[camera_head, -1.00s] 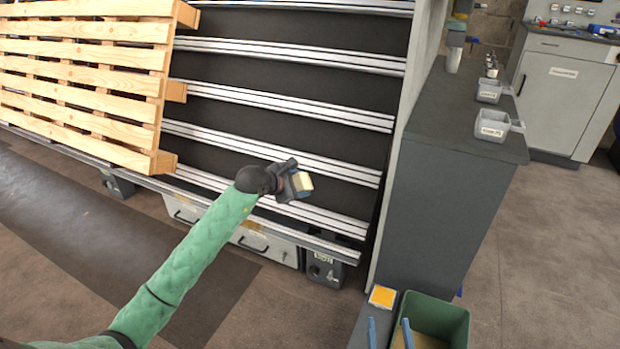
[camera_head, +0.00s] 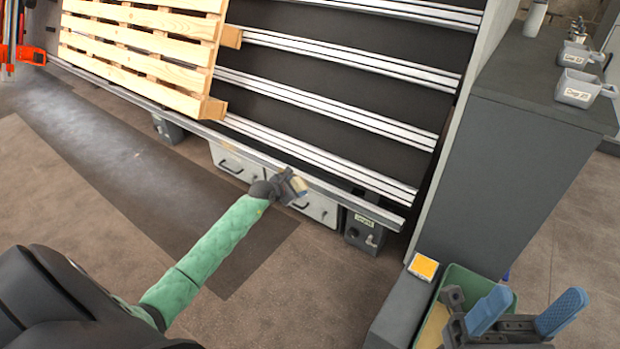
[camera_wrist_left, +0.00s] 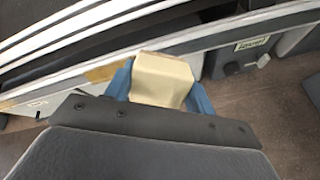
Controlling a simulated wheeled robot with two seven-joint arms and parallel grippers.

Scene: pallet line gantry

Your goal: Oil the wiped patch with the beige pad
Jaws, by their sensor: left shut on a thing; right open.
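My left gripper (camera_head: 292,186) is shut on the beige pad (camera_head: 299,184), in front of the low front rail of the rack. In the left wrist view the beige pad (camera_wrist_left: 162,80) sits between the blue fingers, with its outer end close to the pale rail (camera_wrist_left: 210,40). I cannot tell whether it touches. A tan patch (camera_wrist_left: 103,72) shows on that rail just left of the pad; I cannot tell if it is the wiped patch. My right gripper (camera_head: 525,312) is open and empty, with blue fingers wide apart, at the lower right.
A wooden pallet (camera_head: 150,45) leans on the rack's rails at the upper left. An orange-yellow square (camera_head: 425,266) lies on a grey stand beside a green bin (camera_head: 468,278), near my right gripper. A grey cabinet (camera_head: 510,150) stands right. The floor at left is clear.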

